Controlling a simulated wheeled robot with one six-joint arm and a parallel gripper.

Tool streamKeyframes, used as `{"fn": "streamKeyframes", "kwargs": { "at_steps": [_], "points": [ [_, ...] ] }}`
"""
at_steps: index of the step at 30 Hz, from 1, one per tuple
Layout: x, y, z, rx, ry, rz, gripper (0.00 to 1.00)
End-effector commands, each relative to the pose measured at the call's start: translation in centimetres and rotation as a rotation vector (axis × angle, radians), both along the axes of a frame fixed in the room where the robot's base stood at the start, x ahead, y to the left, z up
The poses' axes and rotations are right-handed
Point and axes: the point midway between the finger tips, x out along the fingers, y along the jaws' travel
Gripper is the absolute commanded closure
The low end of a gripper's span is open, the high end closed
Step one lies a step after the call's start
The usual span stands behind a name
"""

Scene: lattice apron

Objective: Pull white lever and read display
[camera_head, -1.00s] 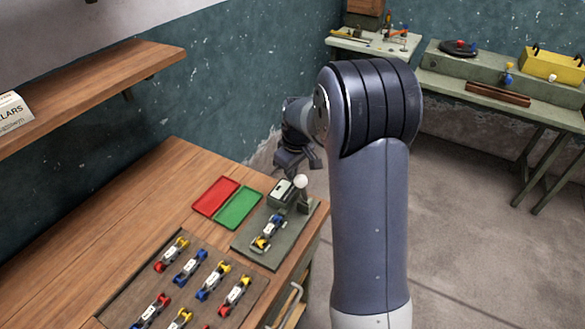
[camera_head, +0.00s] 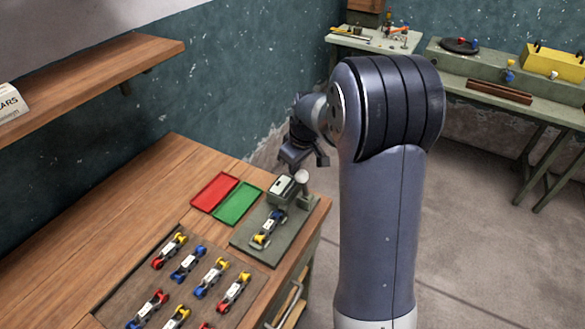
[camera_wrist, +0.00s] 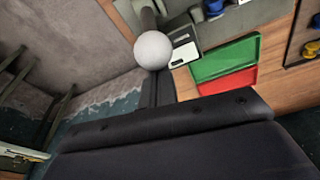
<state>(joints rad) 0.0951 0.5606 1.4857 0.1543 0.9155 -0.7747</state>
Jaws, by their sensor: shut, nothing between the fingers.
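The white lever has a white ball knob (camera_head: 302,177) on a short post at the right end of a grey fixture plate (camera_head: 249,245); the post looks about upright. The ball also shows large in the wrist view (camera_wrist: 152,50). Beside the lever is a small box with a pale display face (camera_head: 281,184), also in the wrist view (camera_wrist: 184,45); its reading is too small to make out. A small car-like part (camera_head: 267,231) sits on the plate. My gripper (camera_head: 304,159) is shut and empty, just above and behind the ball; I cannot tell whether they touch.
A red tray (camera_head: 214,190) and a green tray (camera_head: 238,203) lie left of the fixture. A rack (camera_head: 122,299) of several similar parts is at the front. A shelf (camera_head: 90,75) hangs at the left wall. Green workbenches (camera_head: 545,108) stand far right.

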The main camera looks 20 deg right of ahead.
Motion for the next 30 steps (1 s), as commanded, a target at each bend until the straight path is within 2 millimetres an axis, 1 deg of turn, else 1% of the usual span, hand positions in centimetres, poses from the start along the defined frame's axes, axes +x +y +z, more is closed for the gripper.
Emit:
{"fn": "streamKeyframes", "kwargs": {
  "at_steps": [11, 30],
  "points": [
    [-1.0, -1.1, -0.3, 0.09, -0.092, -0.004, 1.0],
    [-3.9, -4.0, -0.3, 0.349, -0.354, -0.003, 1.0]
  ]
}}
